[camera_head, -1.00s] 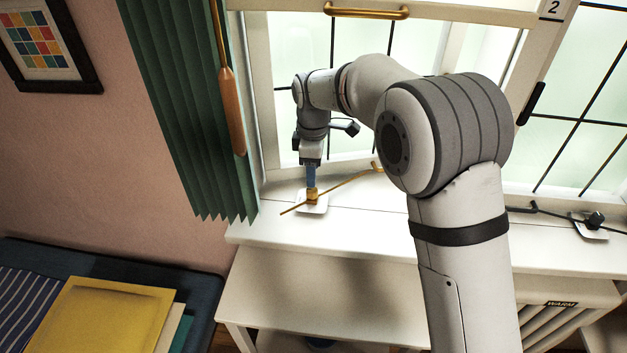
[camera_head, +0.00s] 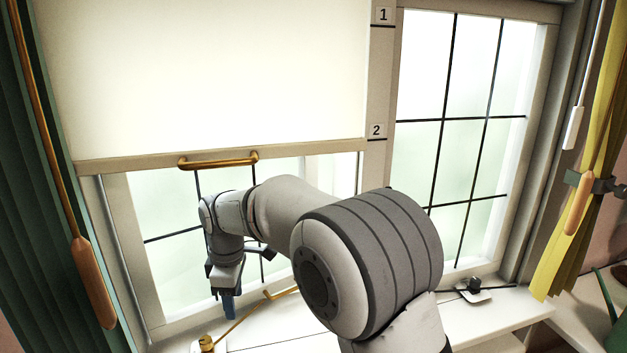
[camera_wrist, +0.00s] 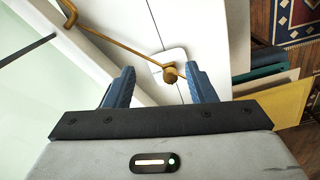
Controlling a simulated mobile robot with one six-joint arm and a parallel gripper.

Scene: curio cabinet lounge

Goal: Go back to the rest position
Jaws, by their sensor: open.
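My gripper (camera_head: 229,306) hangs with its blue fingers pointing down, in front of the left window and above the sill. In the wrist view the two blue fingers (camera_wrist: 160,88) are spread apart with nothing between them. A brass window stay (camera_head: 232,327) with a round brass knob (camera_head: 206,343) lies beyond and below the fingertips. The knob also shows in the wrist view (camera_wrist: 170,74), on a white plate (camera_wrist: 172,55). The gripper looks clear of it. My arm hides part of the sill and window.
A pale blind (camera_head: 210,75) with a brass handle (camera_head: 218,161) hangs above my arm. A green curtain (camera_head: 35,190) is at the left, a yellow curtain (camera_head: 585,170) at the right. A dark stay (camera_head: 475,286) lies on the right sill. A patterned rug (camera_wrist: 298,20) shows in the wrist view.

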